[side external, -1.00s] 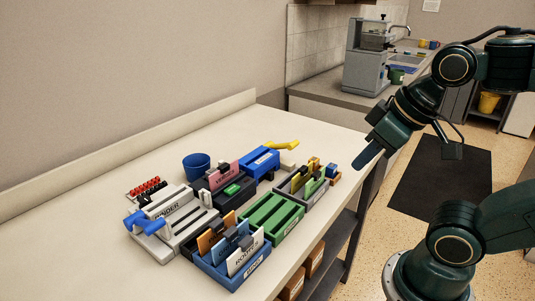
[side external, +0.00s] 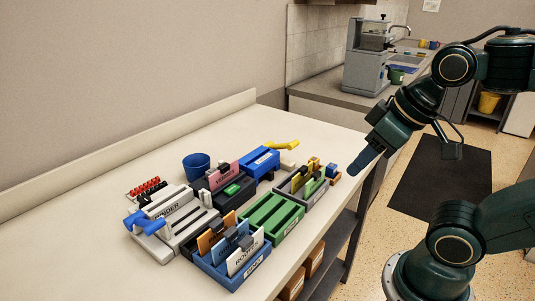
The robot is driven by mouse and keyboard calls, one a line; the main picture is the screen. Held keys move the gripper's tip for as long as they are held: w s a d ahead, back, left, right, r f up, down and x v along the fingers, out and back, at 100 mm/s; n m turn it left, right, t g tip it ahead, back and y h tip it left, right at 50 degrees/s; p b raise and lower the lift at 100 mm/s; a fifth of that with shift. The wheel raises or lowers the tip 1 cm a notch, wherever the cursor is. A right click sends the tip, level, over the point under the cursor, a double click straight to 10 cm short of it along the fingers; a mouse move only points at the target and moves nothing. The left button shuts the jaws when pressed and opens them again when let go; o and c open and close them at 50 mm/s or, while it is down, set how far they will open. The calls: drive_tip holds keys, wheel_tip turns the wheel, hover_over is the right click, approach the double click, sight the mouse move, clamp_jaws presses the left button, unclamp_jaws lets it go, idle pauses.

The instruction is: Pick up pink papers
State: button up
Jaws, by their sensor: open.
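The pink papers (side external: 223,175) stand upright as a pink card with dark lettering in a dark tray (side external: 228,200) near the middle of the group on the table. A dark clip-like piece sits at their top edge, and their lower part is hidden by the tray. My gripper (side external: 357,168) is open and empty, in the air by the table's right edge, well to the right of the pink papers and apart from everything. Its jaws are seen nearly edge-on, so the gap between them does not show clearly.
A blue tray (side external: 258,254) with cards, a green tray (side external: 272,220), a grey tray (side external: 303,190) with yellow and green cards and a blue box (side external: 262,163) surround the dark tray. A blue cup (side external: 196,167) and a grey binder machine (side external: 165,225) stand left.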

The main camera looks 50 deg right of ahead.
drive_tip(key=w+a+r+m+g, duration=0.1)
drive_tip(key=w+a+r+m, duration=0.1)
drive_tip(key=w+r+m, duration=0.45)
drive_tip(key=m+g+y, duration=0.1)
drive_tip(key=m+g, duration=0.3)
drive_tip(key=m, duration=0.7)
hover_over(225, 165)
drive_tip(key=s+d, duration=0.1)
wheel_tip(225, 165, down, 6)
drive_tip(key=shift+w+d+f+m+g, duration=0.25)
drive_tip(key=shift+w+d+f+g, duration=0.05)
drive_tip(key=shift+w+f, duration=0.3)
drive_tip(key=shift+f, duration=0.1)
drive_tip(key=shift+a+f, duration=0.2)
drive_tip(key=shift+f, duration=1.2)
drive_tip(key=shift+a+f, duration=0.15)
drive_tip(key=shift+f, duration=1.25)
drive_tip(key=shift+a+f, duration=0.2)
drive_tip(key=shift+f, duration=1.2)
